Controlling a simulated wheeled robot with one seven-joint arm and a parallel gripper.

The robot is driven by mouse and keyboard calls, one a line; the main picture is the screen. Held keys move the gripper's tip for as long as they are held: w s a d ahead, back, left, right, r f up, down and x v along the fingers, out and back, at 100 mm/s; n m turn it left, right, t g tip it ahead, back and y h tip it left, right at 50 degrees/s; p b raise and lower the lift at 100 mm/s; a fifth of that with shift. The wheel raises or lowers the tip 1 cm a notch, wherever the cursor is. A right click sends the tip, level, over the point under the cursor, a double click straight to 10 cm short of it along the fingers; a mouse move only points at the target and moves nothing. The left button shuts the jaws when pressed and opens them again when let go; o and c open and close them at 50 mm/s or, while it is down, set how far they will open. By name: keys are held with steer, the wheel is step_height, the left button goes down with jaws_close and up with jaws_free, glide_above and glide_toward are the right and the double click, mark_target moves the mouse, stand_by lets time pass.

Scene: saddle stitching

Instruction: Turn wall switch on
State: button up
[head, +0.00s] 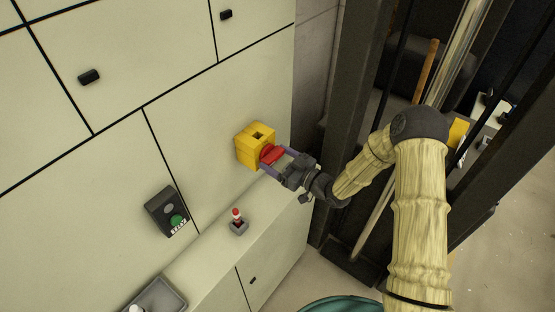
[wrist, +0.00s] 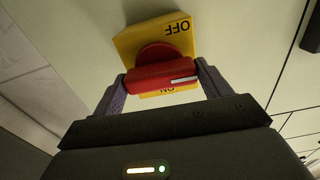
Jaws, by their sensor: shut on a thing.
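The wall switch (head: 257,135) is a yellow box with a red handle (head: 272,153), mounted on the pale cabinet wall in the head view. In the wrist view the switch's yellow plate (wrist: 130,42) carries the words OFF and ON, both upside down, with the red handle (wrist: 150,76) between them. A white mark on the handle lies at its right end. ON is partly covered by the handle. My gripper (head: 278,161) is at the switch, its two fingers on either side of the red handle. It also shows in the wrist view (wrist: 160,85), shut on the handle.
A black box with a green button (head: 167,211) is on the wall at lower left. A small joystick-like lever with a red top (head: 238,222) stands on the ledge below the switch. A grey tray (head: 160,296) is at the bottom. Dark metal framing stands right of the wall.

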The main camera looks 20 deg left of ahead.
steer(key=m+b, duration=0.2)
steer(key=m, duration=0.1)
steer(key=shift+f+m+b, duration=0.15)
steer(key=shift+m+b, duration=0.15)
steer(key=m+b, duration=0.1)
steer(key=m, duration=0.4)
steer(key=shift+d+b, duration=0.1)
steer(key=shift+b, duration=0.25)
steer(key=m, duration=0.9)
steer(key=shift+b, duration=0.3)
steer(key=o, duration=1)
